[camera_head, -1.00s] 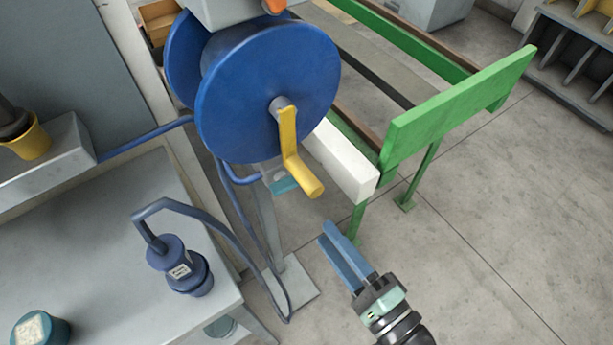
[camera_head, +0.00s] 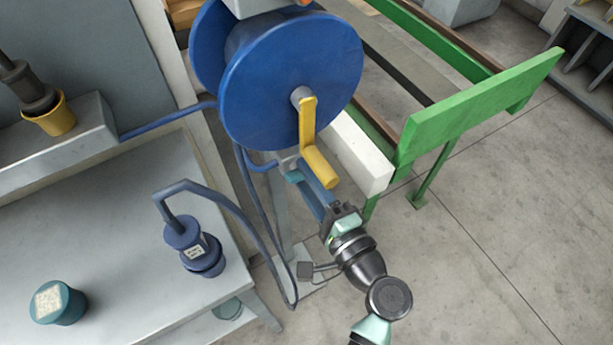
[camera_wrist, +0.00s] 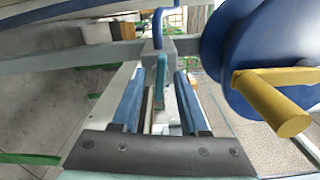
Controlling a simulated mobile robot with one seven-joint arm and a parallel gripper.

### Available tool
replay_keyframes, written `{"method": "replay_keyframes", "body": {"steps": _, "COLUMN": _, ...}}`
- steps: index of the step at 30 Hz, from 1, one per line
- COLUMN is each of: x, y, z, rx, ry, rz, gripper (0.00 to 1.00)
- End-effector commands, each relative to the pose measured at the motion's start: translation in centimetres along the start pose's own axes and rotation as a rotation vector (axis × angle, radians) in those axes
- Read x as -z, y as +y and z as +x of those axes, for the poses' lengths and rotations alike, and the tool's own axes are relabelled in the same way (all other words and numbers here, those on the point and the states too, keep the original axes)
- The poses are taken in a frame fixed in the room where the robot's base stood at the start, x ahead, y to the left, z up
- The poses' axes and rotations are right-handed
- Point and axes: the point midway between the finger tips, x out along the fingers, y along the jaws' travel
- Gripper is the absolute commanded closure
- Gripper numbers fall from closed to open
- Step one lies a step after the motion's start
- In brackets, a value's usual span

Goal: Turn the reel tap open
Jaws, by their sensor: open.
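The blue hose reel (camera_head: 290,85) stands at the upper middle of the head view, with a yellow crank (camera_head: 311,140) on its face. The reel tap is a small teal lever (camera_head: 292,177) under the drum, on a grey fitting (camera_head: 288,160). In the wrist view the teal tap lever (camera_wrist: 160,85) lies beyond my fingers and lines up with the gap between them. My gripper (camera_head: 312,190) is just below the tap in the head view. In the wrist view my gripper (camera_wrist: 160,90) has its blue fingers apart with nothing held. Contact with the lever cannot be told.
The yellow crank handle (camera_wrist: 287,116) hangs close on the right of my fingers. A white block (camera_head: 358,152) and green frame (camera_head: 470,105) stand to the right. A grey bench (camera_head: 110,230) with a blue hose-fed tool (camera_head: 195,248) is on the left.

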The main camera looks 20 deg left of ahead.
Motion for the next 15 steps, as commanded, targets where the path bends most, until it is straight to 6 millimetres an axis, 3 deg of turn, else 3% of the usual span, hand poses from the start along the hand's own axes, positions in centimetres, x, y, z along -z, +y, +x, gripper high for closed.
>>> {"method": "replay_keyframes", "body": {"steps": 1, "x": 0.00, "y": 0.00, "z": -0.01, "rx": 0.000, "ry": 0.000, "rz": 0.000, "gripper": 0.62}}
{"method": "replay_keyframes", "body": {"steps": 7, "x": 0.00, "y": 0.00, "z": -0.03, "rx": 0.000, "ry": 0.000, "rz": 0.000, "gripper": 0.98}}
{"method": "replay_keyframes", "body": {"steps": 15, "x": 0.04, "y": 0.16, "z": -0.05, "rx": 0.000, "ry": 0.000, "rz": -0.015, "gripper": 1.00}}
